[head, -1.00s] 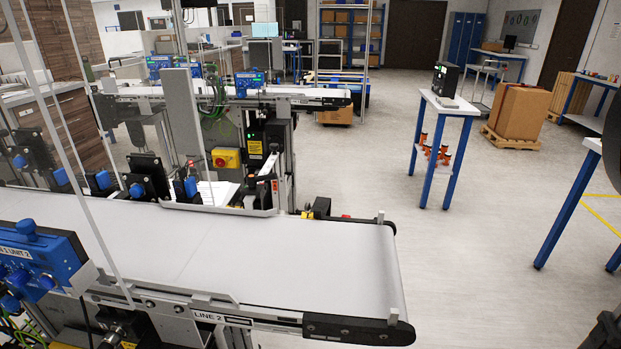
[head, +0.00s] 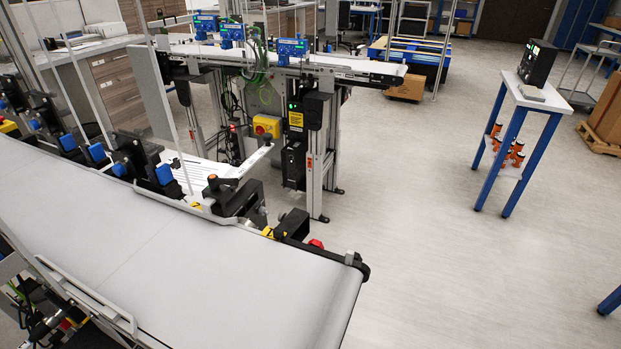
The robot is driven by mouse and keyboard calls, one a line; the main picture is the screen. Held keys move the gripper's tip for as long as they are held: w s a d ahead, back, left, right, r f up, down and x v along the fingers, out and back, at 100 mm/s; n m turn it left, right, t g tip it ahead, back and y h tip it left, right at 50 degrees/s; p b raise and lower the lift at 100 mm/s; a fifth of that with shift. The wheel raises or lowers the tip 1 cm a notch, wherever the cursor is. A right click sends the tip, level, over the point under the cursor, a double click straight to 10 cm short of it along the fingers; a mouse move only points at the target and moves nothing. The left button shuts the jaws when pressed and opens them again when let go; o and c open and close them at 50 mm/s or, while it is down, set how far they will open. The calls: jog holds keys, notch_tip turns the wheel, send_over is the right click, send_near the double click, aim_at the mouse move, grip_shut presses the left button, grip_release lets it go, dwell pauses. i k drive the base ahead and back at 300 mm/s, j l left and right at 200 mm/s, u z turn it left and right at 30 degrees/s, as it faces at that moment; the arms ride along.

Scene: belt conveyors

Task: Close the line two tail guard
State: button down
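The near belt conveyor (head: 190,255) fills the lower left of the head view, with its rounded end (head: 345,305) toward the lower right. Its belt is bare. At its far side, near that end, there is a black bracket (head: 238,202) with a pale grey bar (head: 250,160) angled up to the right. I cannot tell whether this is the tail guard, or whether a guard there is open or shut. The line label is out of view now. My gripper is not in view.
A blue-legged table (head: 540,97) with a black box (head: 537,62) stands at right. The floor (head: 440,240) between is clear.

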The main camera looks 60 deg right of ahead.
aim_at(296, 224)
jog(key=k+l, duration=0.15)
jog(key=l, duration=0.25)
jog(key=k+l+u, duration=0.1)
jog(key=l, duration=0.25)
jog(key=k+l, duration=0.15)
jog(key=l, duration=0.25)
jog(key=k+l, duration=0.15)
jog(key=l, duration=0.2)
jog(key=k+l+u, duration=0.1)
jog(key=l, duration=0.3)
